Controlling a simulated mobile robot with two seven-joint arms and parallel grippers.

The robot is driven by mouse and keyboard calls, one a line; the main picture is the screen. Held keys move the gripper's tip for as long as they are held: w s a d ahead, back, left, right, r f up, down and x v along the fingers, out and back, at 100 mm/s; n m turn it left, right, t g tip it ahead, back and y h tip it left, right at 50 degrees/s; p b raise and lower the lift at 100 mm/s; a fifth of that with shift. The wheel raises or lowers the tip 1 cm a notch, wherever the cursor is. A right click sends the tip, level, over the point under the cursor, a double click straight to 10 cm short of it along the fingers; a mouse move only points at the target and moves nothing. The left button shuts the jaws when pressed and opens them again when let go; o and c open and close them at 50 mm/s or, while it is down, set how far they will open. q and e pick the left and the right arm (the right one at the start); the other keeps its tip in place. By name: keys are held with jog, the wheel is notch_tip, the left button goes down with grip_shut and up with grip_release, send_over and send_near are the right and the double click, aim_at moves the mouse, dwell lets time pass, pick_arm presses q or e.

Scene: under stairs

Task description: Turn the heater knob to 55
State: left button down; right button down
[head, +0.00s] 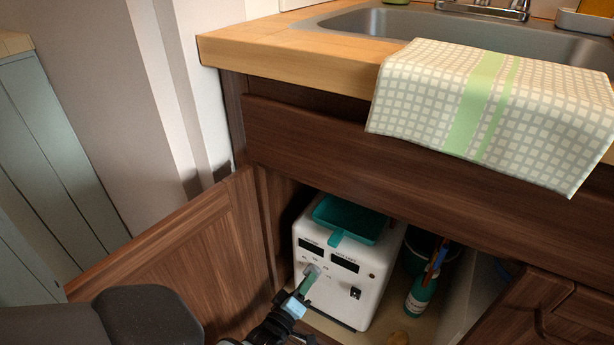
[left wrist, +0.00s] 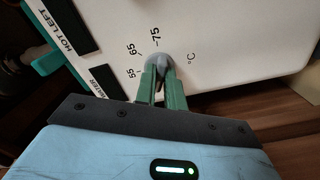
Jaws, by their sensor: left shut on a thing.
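The heater (head: 371,296) is a white box inside the open cabinet under the sink, and it also fills the top of the left wrist view (left wrist: 235,40). Its grey round knob (left wrist: 158,61) sits beside printed marks 55, 65 and 75 and a °C sign. My left gripper (head: 308,282) reaches the heater's front. In the left wrist view its green fingers (left wrist: 161,78) are shut on the knob, one on each side. The fingers hide part of the knob, and I cannot tell exactly which mark it points to. My right gripper is not in view.
A teal dustpan (head: 350,219) lies on top of the heater. A green bottle (head: 420,296) stands to its right. The open cabinet door (head: 185,250) is at left. A checked towel (head: 480,110) hangs over the counter edge (head: 300,60) above.

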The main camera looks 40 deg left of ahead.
pick_arm(q)
jog(key=m, duration=1.2)
jog(key=shift+a+f, duration=0.1)
jog(key=shift+f, duration=0.05)
dwell(0.5)
jog(key=c, duration=1.5)
grip_release()
jog(key=shift+p+v, duration=0.8)
jog(key=shift+v, duration=3.15)
